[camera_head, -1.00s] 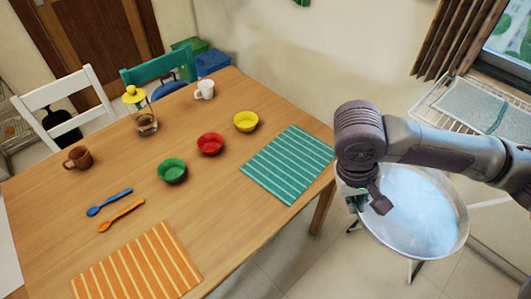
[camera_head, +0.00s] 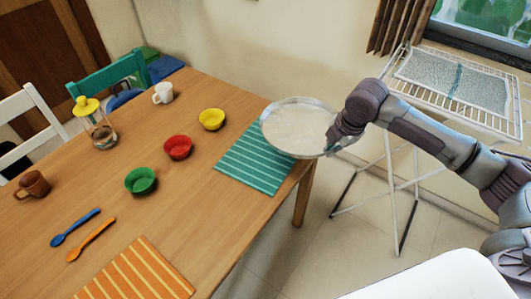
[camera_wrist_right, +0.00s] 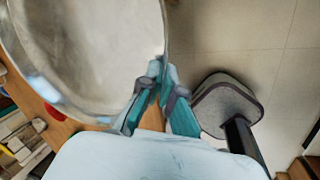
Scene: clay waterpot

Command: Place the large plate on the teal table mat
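The large plate (camera_head: 298,127) is a round, pale metallic dish with a raised rim. My right gripper (camera_head: 332,140) is shut on its right rim and holds it over the far right edge of the table. The right wrist view shows the gripper's teal fingers (camera_wrist_right: 160,98) pinching the rim of the plate (camera_wrist_right: 85,45). The teal striped table mat (camera_head: 252,166) lies flat at the table's right edge. The plate hides its far right corner; I cannot tell whether the two touch. My left gripper is not in view.
On the wooden table (camera_head: 190,215), yellow (camera_head: 212,119), red (camera_head: 178,147) and green (camera_head: 140,180) bowls stand left of the teal mat. An orange striped mat (camera_head: 135,275) lies at the front. A drying rack (camera_head: 455,90) stands at the right.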

